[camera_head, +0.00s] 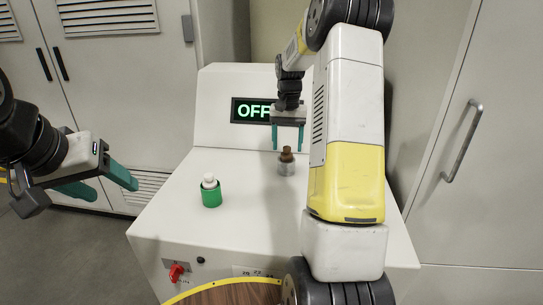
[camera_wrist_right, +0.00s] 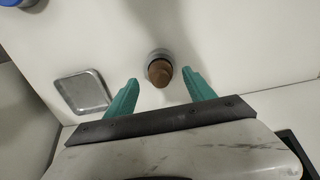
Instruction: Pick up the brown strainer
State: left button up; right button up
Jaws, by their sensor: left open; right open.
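The brown strainer (camera_head: 287,154) stands upright in a grey metal holder (camera_head: 286,168) on the white machine top. In the right wrist view the strainer (camera_wrist_right: 160,72) shows from above, just beyond and between the fingertips. My right gripper (camera_head: 288,148) is open, with its teal fingers pointing down above and behind the strainer; its fingers also show in the right wrist view (camera_wrist_right: 165,86). Nothing is between them. My left gripper (camera_head: 112,188) is open and empty at the left, off the machine's side.
A green container with a white top (camera_head: 211,191) stands on the machine's left part. The machine's display (camera_head: 252,111) reads OFF. A red knob (camera_head: 177,272) is on the front. A square metal plate (camera_wrist_right: 83,91) lies beside the holder in the right wrist view.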

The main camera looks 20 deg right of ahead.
notch_tip(320, 180, down, 2)
jog(key=shift+f, duration=0.2)
grip_shut()
jog(key=shift+r, duration=0.1)
